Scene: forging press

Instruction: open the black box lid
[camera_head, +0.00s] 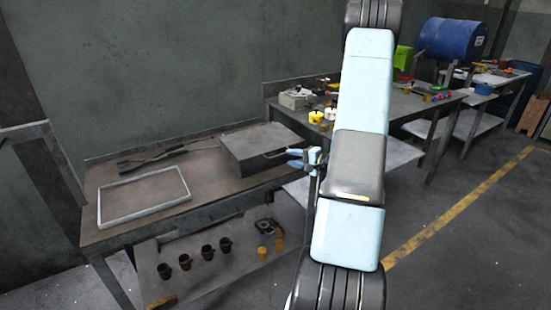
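The black box (262,150) is a flat dark grey case with a handle on its front side. It lies on the right part of the near workbench, and its lid looks shut. My gripper (292,158) is just right of the box's front right side, near the handle. My arm hides part of the gripper. The fingers look small and partly covered, so I cannot tell whether they are open or shut, or whether they touch the box.
A light metal frame (143,197) and dark tongs (152,158) lie on the workbench (195,185). Several dark cups stand on its lower shelf. A second table (430,103) with small items and a blue barrel (449,39) stands at the back right. Floor right of my arm is clear.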

